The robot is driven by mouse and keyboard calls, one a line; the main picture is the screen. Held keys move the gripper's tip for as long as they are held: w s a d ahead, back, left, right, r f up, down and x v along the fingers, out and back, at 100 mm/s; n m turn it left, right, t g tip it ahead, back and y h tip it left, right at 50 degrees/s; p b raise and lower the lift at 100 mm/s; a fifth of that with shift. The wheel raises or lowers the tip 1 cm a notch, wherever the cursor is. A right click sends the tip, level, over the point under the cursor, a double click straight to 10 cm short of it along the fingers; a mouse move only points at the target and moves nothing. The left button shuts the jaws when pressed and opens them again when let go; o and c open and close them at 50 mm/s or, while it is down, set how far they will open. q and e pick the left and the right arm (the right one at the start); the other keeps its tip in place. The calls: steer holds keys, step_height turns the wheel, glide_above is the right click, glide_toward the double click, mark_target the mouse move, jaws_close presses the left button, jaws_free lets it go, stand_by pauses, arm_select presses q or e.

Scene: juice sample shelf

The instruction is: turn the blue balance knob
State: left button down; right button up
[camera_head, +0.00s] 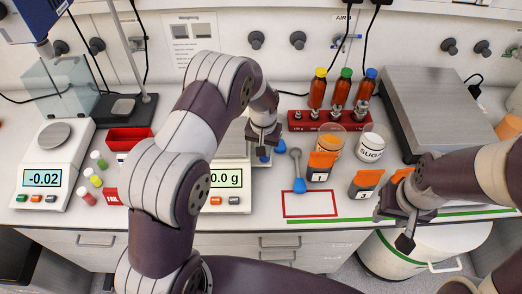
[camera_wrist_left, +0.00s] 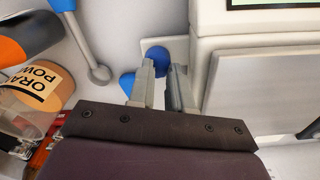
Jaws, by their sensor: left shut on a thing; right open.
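The blue balance knob (camera_wrist_left: 157,54) is at the side of the middle balance (camera_wrist_left: 255,85); in the head view a bit of blue (camera_head: 265,158) shows just under my left gripper. My left gripper (camera_wrist_left: 163,70) is shut on the knob, its fingertips on either side of it. In the head view this gripper (camera_head: 263,146) points down at the balance's right edge, and my left arm covers much of the balance. The display (camera_head: 226,201) ends in 0.0 g. My right gripper (camera_head: 396,228) is open and empty near the table's front edge.
A spoon with a blue handle (camera_head: 299,184) lies right of the left gripper, near orange-capped jars (camera_head: 320,165). A red rack (camera_head: 300,121) with bottles stands behind. A second balance (camera_head: 54,158) reads -0.02. The red-outlined area (camera_head: 310,214) is mostly clear.

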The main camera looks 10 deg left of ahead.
arm_select(q)
steer(key=shift+s+d+f+m+g, duration=0.1)
steer(key=shift+s+f+m+g, duration=0.05)
steer(key=shift+s+f+m, duration=0.4)
steer(key=shift+s+d+f+m+g, duration=0.15)
steer(key=shift+s+f+m, duration=0.15)
steer(key=shift+f, duration=0.35)
arm_select(e)
steer(key=shift+f, duration=0.45)
steer(key=shift+d, duration=0.1)
arm_select(q)
steer(key=c, duration=1.2)
jaws_free()
steer(key=shift+o, duration=0.9)
steer(key=r, duration=0.1)
steer(key=w+r+b, duration=0.1)
steer(key=w+r, duration=0.1)
steer(key=r, duration=0.1)
steer(key=shift+d, duration=0.1)
step_height(320, 180, up, 11)
steer(key=b, duration=0.1)
steer(key=shift+s+a+b, duration=0.2)
steer(key=shift+s+b, duration=0.1)
steer(key=shift+s, duration=0.15)
arm_select(e)
steer(key=f, duration=0.1)
steer(key=w+f, duration=0.1)
steer(key=shift+w+d+f, duration=0.1)
steer(key=shift+w+f, duration=0.2)
steer(key=shift+f, duration=0.1)
